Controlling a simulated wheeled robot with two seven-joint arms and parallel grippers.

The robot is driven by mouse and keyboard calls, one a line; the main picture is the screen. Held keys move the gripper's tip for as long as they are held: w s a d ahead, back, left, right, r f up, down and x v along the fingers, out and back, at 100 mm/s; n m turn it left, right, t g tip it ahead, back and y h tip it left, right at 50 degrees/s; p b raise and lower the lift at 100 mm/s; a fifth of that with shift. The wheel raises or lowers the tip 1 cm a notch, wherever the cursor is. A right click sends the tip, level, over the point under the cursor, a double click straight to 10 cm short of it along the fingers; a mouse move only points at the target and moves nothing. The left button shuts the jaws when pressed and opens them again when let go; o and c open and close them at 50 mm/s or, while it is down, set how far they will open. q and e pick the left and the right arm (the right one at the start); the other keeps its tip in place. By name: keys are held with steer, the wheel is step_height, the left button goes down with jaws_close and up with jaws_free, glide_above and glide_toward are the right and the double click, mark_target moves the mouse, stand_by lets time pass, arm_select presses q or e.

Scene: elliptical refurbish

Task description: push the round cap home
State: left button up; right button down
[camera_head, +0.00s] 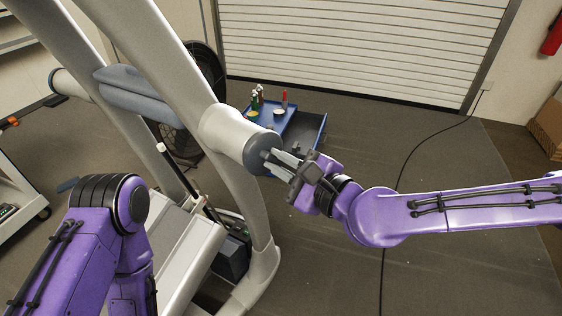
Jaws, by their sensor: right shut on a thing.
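The round cap (261,148) is a dark grey disc at the right end of a light grey cylindrical housing (226,130) on the elliptical machine's frame. My right gripper (274,158) reaches in from the right with its fingertips at the cap's face. It is shut on the cap; the fingers hide part of it. Whether the cap sits flush in the housing cannot be told from here. My left arm (105,220) shows at the lower left, but its gripper is out of view.
The elliptical's grey frame (175,75) fills the left and centre. Behind the cap stands a blue cart (313,133) with bottles and small items on top. A black fan (205,70) stands behind the frame. A black cable (408,165) runs across the open floor on the right.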

arm_select(q)
steer(key=shift+f, duration=0.15)
arm_select(e)
steer(key=shift+w+a, duration=0.35)
stand_by(0.5)
steer(key=c, duration=1)
jaws_free()
